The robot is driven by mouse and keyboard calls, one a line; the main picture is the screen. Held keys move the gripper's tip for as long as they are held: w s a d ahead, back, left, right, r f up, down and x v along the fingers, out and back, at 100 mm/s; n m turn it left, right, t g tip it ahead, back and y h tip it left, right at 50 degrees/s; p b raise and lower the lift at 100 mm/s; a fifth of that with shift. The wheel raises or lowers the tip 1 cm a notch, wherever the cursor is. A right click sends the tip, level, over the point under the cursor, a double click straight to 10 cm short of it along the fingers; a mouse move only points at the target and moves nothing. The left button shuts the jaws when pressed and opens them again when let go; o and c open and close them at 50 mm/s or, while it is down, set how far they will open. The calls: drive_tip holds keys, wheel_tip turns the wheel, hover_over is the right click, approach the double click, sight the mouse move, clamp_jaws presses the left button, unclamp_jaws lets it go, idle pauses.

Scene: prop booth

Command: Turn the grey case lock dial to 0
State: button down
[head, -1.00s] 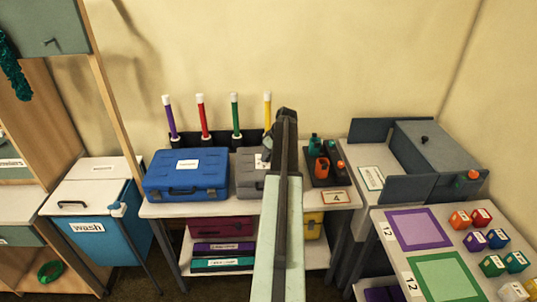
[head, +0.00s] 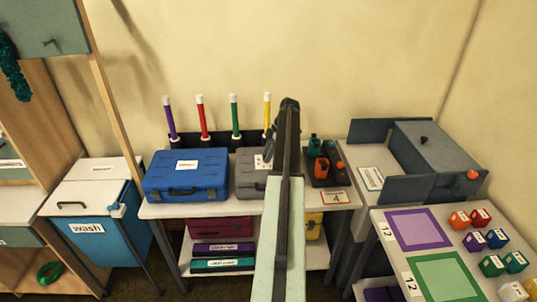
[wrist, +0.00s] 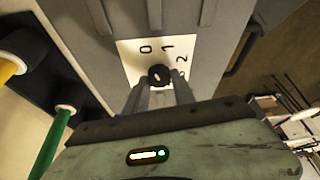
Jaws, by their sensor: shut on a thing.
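The grey case (head: 250,175) lies on the white shelf behind my arm, which hides its right part. In the wrist view the case (wrist: 215,60) fills the upper middle. A white plate (wrist: 133,62) on it reads 0, 1 and 2. The dark round lock dial (wrist: 160,75) sits at the plate's lower edge with a small pale mark on its face. I cannot tell for sure which number the mark points to. My gripper (wrist: 160,87) is shut on the dial, one finger at each side.
A blue case (head: 187,175) stands left of the grey one. Behind them stand several coloured tubes (head: 235,115) in a black rack.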

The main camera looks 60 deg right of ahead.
drive_tip(key=shift+d+n+g, duration=0.15)
drive_tip(key=shift+n+g, duration=0.25)
drive_tip(key=shift+n, duration=0.8)
drive_tip(key=shift+w, duration=0.1)
drive_tip(key=shift+y, duration=0.3)
drive_tip(key=c, duration=1.1)
unclamp_jaws()
drive_tip(key=p+v, duration=0.7)
drive_tip(key=v, duration=0.1)
